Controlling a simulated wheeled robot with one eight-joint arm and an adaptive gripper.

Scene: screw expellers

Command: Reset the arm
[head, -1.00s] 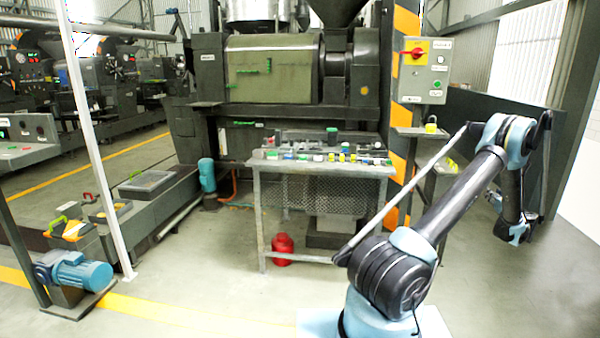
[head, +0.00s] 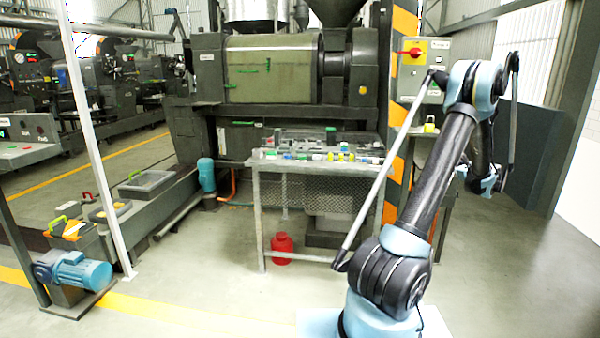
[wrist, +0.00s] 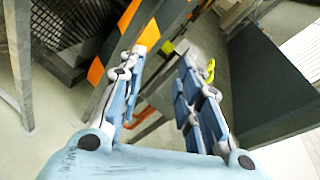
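My arm (head: 440,170) rises from its base at the lower right of the head view, its upper link steep and its far end folded over at the top. My gripper (wrist: 163,58) hangs at the arm's end and fills the middle of the wrist view. Its two blue and grey fingers stand apart with nothing between them. In the head view the end of the arm shows right of the work table, in front of a dark panel, and partly behind the arm links.
A metal work table (head: 275,166) with several small coloured items stands in the middle. A grey control box with a red switch (head: 410,51) hangs behind my arm. A red canister (head: 282,247) sits under the table. A blue motor (head: 82,272) stands at the lower left. The front floor is clear.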

